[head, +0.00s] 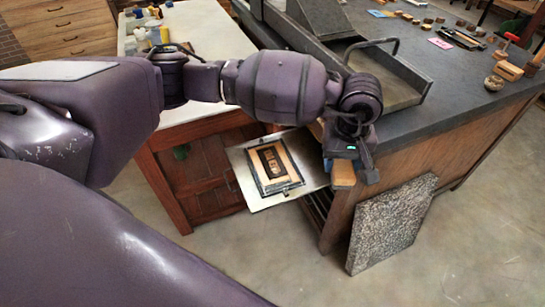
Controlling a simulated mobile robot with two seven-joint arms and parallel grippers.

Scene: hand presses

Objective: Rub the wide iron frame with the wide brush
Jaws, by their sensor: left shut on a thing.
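My left arm reaches across from the left, and its gripper (352,157) points down at the front corner of the dark-topped table. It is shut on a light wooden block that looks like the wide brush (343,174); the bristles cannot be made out. A dark iron frame (289,187), apparently the wide one, lies on a pale metal plate (262,200) left of the gripper. Inside it are a light wooden border and a dark printing block. The brush is right of the frame and apart from it. My right gripper is out of view.
The dark table (440,100) carries a metal tray (400,85) and small wooden tools at the far right. A speckled slab (392,225) leans against its front. A white-topped table (205,30) with bottles stands at the left. The floor in front is clear.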

